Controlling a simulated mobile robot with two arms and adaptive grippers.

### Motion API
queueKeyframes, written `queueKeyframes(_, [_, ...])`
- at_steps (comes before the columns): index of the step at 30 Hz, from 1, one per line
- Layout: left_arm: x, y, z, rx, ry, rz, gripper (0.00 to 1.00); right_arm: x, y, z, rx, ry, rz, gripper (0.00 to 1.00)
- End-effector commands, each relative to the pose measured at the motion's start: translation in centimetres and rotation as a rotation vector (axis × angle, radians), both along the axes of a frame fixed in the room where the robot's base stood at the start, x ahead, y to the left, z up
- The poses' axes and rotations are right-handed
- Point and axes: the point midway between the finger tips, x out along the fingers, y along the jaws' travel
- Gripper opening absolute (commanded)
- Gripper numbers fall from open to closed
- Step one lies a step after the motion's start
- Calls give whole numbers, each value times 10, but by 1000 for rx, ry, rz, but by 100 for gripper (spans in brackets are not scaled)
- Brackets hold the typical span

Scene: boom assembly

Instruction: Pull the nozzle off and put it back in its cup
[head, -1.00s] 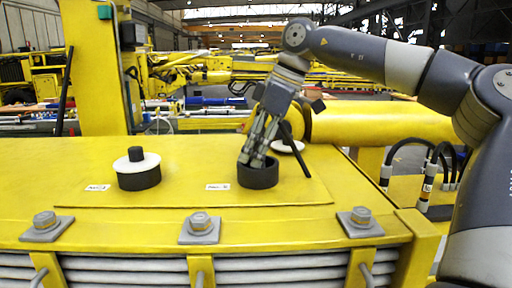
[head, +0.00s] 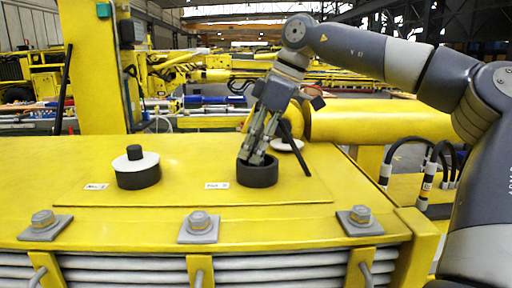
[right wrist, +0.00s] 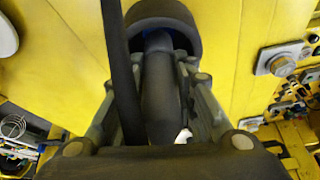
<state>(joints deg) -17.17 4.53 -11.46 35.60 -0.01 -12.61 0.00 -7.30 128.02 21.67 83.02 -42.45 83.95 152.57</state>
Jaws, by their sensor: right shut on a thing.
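My right gripper (head: 256,158) points down into the black round cup (head: 257,177) on the yellow deck, its fingertips at the cup's mouth. In the right wrist view the right gripper (right wrist: 170,75) is shut on a dark rounded piece, seemingly the nozzle (right wrist: 158,90). The nozzle's far end is at the opening of the cup (right wrist: 165,14), with a bit of blue there; how deep it sits is hidden. A long dark rod (head: 295,149) slants down beside the gripper. My left gripper is not in view.
A second black cup (head: 139,179) with a white disc and black knob stands to the left. Another pale disc (head: 287,146) lies behind the gripper. Bolted plates (head: 199,229) line the front edge. The deck between the cups is clear apart from small labels.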

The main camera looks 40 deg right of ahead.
Motion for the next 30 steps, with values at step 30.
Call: queueKeyframes(30, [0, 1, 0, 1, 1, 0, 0, 0, 0, 35, 0, 3, -1, 0])
